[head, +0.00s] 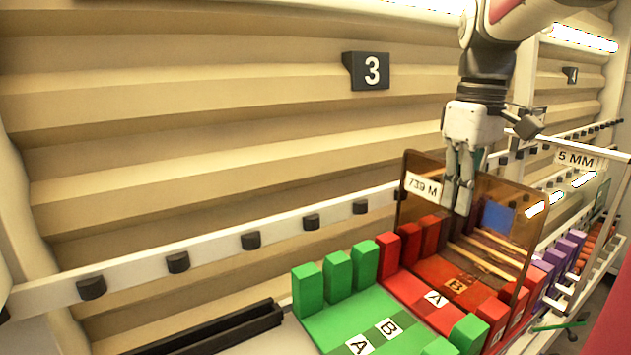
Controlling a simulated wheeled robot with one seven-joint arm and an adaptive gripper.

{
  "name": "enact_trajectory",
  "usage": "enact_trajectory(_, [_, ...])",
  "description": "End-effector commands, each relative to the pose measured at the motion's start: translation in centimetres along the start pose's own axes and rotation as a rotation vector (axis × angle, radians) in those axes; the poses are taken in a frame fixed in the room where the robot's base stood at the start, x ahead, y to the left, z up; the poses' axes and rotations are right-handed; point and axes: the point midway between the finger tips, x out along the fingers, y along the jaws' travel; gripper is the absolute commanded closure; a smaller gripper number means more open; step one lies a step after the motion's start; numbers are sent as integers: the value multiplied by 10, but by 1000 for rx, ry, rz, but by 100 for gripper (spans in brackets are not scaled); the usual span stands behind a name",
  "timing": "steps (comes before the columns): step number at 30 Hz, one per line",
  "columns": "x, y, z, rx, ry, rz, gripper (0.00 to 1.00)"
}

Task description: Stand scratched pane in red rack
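A brown-tinted, see-through pane (415,211) with a white "739 M" label and a blue patch stands roughly upright over the red rack (405,285). Pale streaks cross its lower part; I cannot tell scratches from reflections. My gripper (458,208) comes down from above at the pane's top edge, its fingers close together and apparently shut on it. The red rack has posts along its back and front, and slots marked A and B. The pane's lower edge is among the posts on the B side; whether it rests in a slot is unclear.
A green rack (350,310) with A and B labels adjoins the red one on the left. Purple posts (562,262) and orange ones lie to the right. A white rail (210,252) with black knobs runs behind. A "5 MM" sign (576,159) hangs right. A black channel (215,335) lies front left.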

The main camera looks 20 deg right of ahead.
Motion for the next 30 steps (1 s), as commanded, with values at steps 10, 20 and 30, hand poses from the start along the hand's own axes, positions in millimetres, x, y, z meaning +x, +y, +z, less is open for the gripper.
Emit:
enact_trajectory(10, [1, 0, 0, 0, 1, 1, 100])
enact_trajectory(20, [4, 0, 0, 0, 1, 1, 100])
enact_trajectory(30, [7, 0, 0, 0, 2, 2, 100])
